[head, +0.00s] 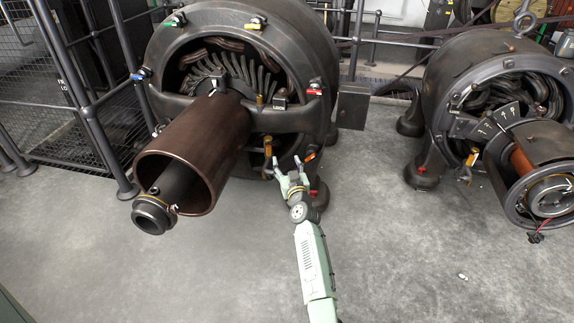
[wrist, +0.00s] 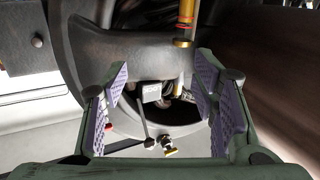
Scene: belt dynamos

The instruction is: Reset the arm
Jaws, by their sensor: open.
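My arm (head: 315,260) is pale green and reaches up from the bottom of the head view. My gripper (head: 289,171) is at its end, close in front of the lower right part of the left dynamo (head: 322,60). In the wrist view my gripper (wrist: 163,108) is open, its two purple-padded fingers wide apart with nothing held. Between and beyond the fingers show the dark dynamo housing (wrist: 110,50), a small grey box (wrist: 152,92) and brass fittings (wrist: 168,150). I cannot tell whether a finger touches the dynamo.
A large brown cylinder (head: 195,150) juts from the left dynamo towards me. A second dynamo (head: 465,75) stands at the right. Black railings (head: 90,100) and mesh line the left. The grey concrete floor (head: 420,250) between and in front is mostly clear.

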